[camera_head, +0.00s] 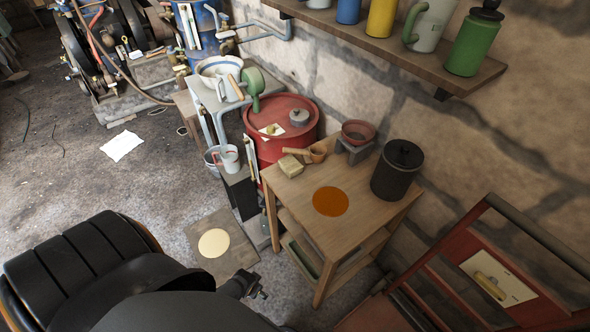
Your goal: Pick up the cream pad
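A flat, round cream pad (213,243) lies on a brown-grey board (236,258) low down, left of the wooden table. My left arm comes in from the lower left, large and dark. What looks like my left gripper (257,290) shows at its end, below and to the right of the cream pad and apart from it. It is small and dark, and I cannot tell whether its fingers are open. My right gripper is not in view.
The wooden table (296,194) carries an orange disc (330,201), a pale block (291,166), a wooden scoop, a red bowl and a black lidded pot (397,170). A red drum (283,119) stands behind. A red chair (440,262) is at lower right.

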